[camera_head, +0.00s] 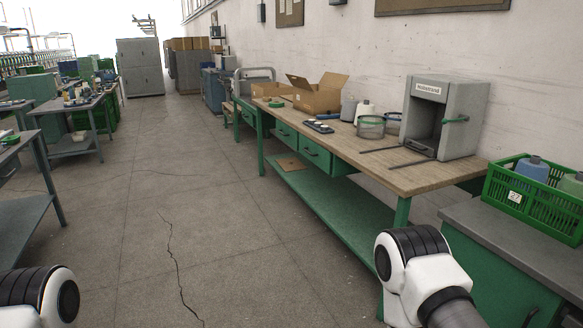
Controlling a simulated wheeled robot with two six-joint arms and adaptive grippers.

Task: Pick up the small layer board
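A small flat brown board (289,164) lies on the green lower shelf (322,200) of the long workbench, near the shelf's far end. It looks like the layer board, but it is small in the picture and I cannot be certain. Neither gripper shows. Only rounded white and black parts of my arms appear at the bottom left and bottom right edges.
The wooden workbench top (400,180) holds a grey box-shaped device (468,125), a cardboard box (315,98) and a dark tray (318,126). A green crate (545,207) of cones stands on the right cabinet. The cracked floor (150,215) is clear in the middle.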

